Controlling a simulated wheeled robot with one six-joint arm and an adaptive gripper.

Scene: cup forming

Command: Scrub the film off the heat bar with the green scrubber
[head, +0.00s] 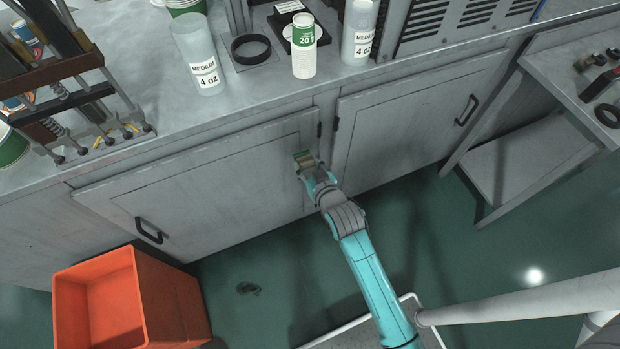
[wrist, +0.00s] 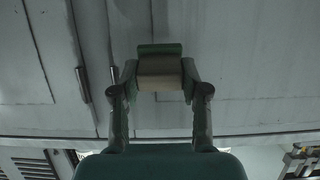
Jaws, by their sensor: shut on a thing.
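My gripper (head: 308,165) is shut on the green scrubber (head: 303,156), in front of the grey cabinet doors and below the counter edge. In the wrist view the scrubber (wrist: 160,69) sits between the two fingers of my gripper (wrist: 160,82). It has a green layer at the top and a tan block below. I cannot tell for certain which part is the heat bar. A machine (head: 62,95) at the upper left of the head view has dark and brown crossbars. Any film is not discernible.
An orange bin (head: 130,300) is on the floor. A side table (head: 570,80) is at right.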

